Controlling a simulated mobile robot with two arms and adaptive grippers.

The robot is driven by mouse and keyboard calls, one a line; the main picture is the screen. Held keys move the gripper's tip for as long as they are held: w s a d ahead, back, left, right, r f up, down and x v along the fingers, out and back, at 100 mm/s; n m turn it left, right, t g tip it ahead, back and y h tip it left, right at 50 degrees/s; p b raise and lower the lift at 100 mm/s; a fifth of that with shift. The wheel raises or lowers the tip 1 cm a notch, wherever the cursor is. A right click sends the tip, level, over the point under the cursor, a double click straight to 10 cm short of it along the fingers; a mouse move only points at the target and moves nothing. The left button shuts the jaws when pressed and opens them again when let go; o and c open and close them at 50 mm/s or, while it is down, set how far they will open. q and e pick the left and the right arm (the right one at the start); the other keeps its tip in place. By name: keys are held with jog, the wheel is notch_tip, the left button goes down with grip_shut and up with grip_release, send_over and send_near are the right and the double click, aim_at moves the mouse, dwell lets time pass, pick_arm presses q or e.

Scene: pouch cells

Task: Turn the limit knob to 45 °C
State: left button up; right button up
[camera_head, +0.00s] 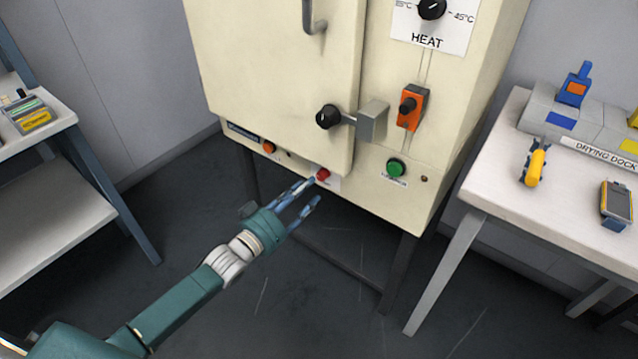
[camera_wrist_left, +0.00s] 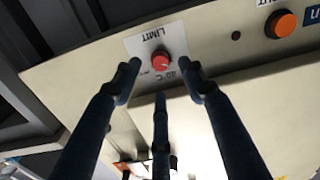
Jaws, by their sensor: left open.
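The limit knob (camera_head: 323,175) is a small red knob low on the front of a cream cabinet (camera_head: 270,60). In the left wrist view the red knob (camera_wrist_left: 160,61) sits on a white plate (camera_wrist_left: 142,44) lettered LIMIT, with a temperature mark partly readable beside it. My left gripper (camera_head: 311,191) is open and empty, its fingers pointing at the knob from the lower left. In the left wrist view its fingertips (camera_wrist_left: 163,75) stand around the knob's sides, seemingly short of it. The knob's exact setting is too small to read. My right gripper does not show.
A green button (camera_head: 396,168) and an orange button (camera_head: 268,147) flank the limit knob. Above are the door latch (camera_head: 350,119), an orange switch (camera_head: 411,106) and the black HEAT dial (camera_head: 432,8). A white table (camera_head: 490,185) stands right; a shelf (camera_head: 50,205) stands left.

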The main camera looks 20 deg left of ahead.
aim_at(320, 178)
pick_arm(q)
jog(key=b+x, duration=0.1)
jog(key=x, duration=0.4)
jog(key=shift+w+d, duration=0.1)
jog(key=shift+w, duration=0.3)
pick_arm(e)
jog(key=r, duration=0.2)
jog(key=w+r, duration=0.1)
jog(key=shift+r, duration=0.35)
pick_arm(q)
grip_shut()
